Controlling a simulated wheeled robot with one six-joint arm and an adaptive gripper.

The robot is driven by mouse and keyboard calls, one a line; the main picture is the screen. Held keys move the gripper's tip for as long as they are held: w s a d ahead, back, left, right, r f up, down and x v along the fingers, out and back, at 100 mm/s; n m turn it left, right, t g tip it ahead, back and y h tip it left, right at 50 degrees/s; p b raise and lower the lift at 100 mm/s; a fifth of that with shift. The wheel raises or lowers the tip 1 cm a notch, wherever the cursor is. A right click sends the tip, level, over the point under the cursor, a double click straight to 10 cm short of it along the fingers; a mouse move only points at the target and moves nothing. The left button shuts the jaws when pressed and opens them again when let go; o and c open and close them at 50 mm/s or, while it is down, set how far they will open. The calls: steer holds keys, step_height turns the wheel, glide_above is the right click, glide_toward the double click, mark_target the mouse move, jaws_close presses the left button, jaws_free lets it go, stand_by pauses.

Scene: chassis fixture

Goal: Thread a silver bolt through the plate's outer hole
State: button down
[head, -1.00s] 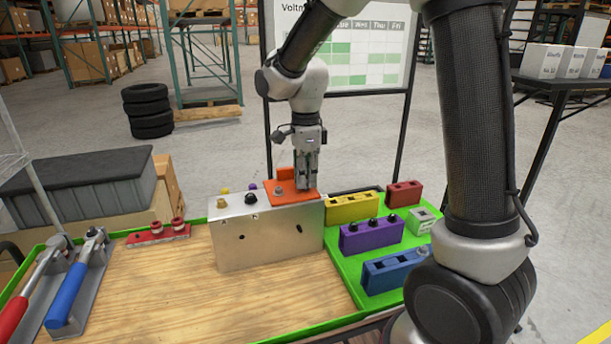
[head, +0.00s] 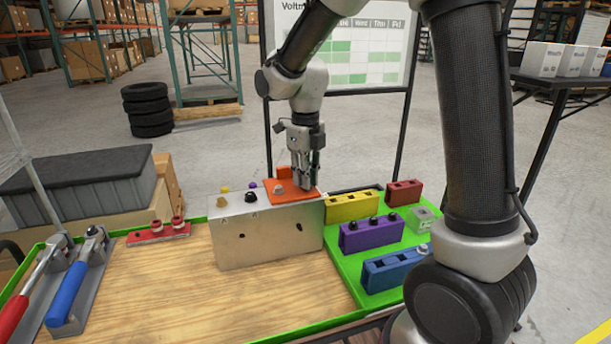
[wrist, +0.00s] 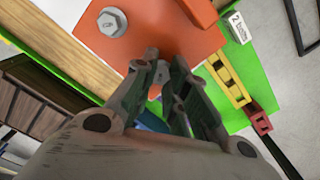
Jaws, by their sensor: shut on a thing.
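The orange plate (head: 310,197) lies on top of the metal chassis box (head: 275,238), at its right end. It also shows in the wrist view (wrist: 185,25). One silver bolt (head: 279,189) stands in the plate, and its hex head and washer show clearly in the wrist view (wrist: 112,22). My gripper (head: 304,188) points down over the plate's right part. In the wrist view my gripper (wrist: 158,68) is shut on a small silver bolt, mostly hidden between the fingers. The outer hole is hidden by the fingers, so I cannot tell how deep the held bolt sits.
A green tray holds yellow (head: 352,207), purple (head: 371,235), blue (head: 396,268) and red (head: 404,193) blocks to the right. Black (head: 250,197) and gold (head: 222,201) bolts stand on the box. Toggle clamps (head: 72,290) are at left. The wooden surface in front is clear.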

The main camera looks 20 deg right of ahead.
steer(key=shift+s+f, duration=0.2)
steer(key=shift+f, duration=0.05)
steer(key=c, duration=1.4)
jaws_free()
steer(key=shift+o, duration=0.2)
steer(key=shift+w, duration=0.1)
steer(key=shift+r, duration=0.15)
steer(key=shift+r, duration=0.2)
steer(key=shift+w+r, duration=0.1)
steer(key=shift+r, duration=0.95)
